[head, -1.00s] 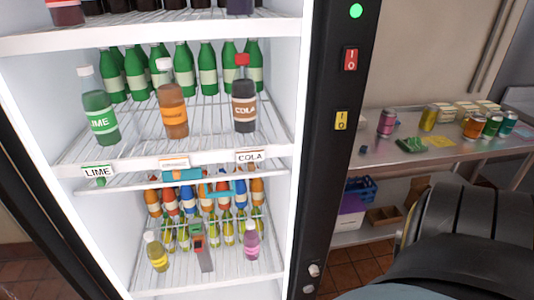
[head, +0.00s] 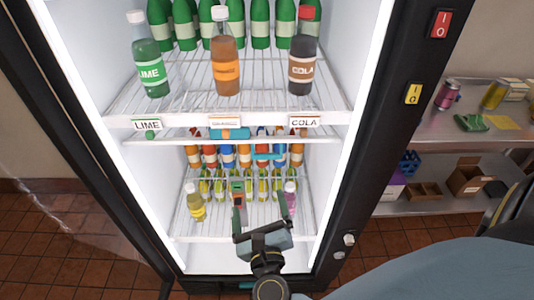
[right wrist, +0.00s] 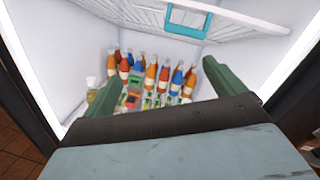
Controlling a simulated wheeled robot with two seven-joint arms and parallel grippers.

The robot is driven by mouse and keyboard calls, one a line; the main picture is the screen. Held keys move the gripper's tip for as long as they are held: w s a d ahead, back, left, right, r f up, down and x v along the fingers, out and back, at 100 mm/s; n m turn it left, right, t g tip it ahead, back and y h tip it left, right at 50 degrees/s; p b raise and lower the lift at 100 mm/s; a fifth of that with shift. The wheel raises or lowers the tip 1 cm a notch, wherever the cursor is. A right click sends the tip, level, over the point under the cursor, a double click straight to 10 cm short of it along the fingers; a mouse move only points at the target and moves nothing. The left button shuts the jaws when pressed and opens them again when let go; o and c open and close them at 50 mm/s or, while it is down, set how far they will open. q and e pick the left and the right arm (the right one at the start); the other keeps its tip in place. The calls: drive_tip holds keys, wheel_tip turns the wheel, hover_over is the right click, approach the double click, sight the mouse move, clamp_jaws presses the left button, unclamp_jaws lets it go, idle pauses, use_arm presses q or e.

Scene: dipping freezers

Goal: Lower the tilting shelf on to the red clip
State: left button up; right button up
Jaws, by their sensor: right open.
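The tilting shelf (head: 185,142) is a thin white wire shelf with a teal handle, under the labelled bottle shelf. In the right wrist view the shelf (right wrist: 232,27) slopes across the top, with its teal frame handle (right wrist: 187,20) hanging at the edge. I cannot make out the red clip with certainty. My right gripper (head: 262,212) is open and empty, in front of the lower compartment and below the shelf; its green fingers (right wrist: 160,78) stand apart. My left gripper is not in view.
Bottles labelled lime (head: 150,72), orange (head: 226,70) and cola (head: 302,70) stand above. Several small bottles (head: 228,158) fill the lower compartment, with a yellow one (head: 195,205) and a pink one in front. The black door frame (head: 365,170) borders the right. A side table (head: 430,128) holds cans.

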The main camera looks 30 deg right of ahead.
sight(267, 158)
wheel_tip(267, 158, up, 4)
drive_tip(key=d+m+g+h, duration=0.2)
drive_tip(key=m, duration=0.4)
drive_tip(key=p+x, duration=0.1)
drive_tip(key=x, duration=0.5)
drive_tip(key=p+x, duration=0.1)
drive_tip(key=x, duration=0.5)
drive_tip(key=shift+w+d+r, duration=0.15)
drive_tip(key=shift+d+r, duration=0.1)
drive_tip(key=shift+d, duration=0.1)
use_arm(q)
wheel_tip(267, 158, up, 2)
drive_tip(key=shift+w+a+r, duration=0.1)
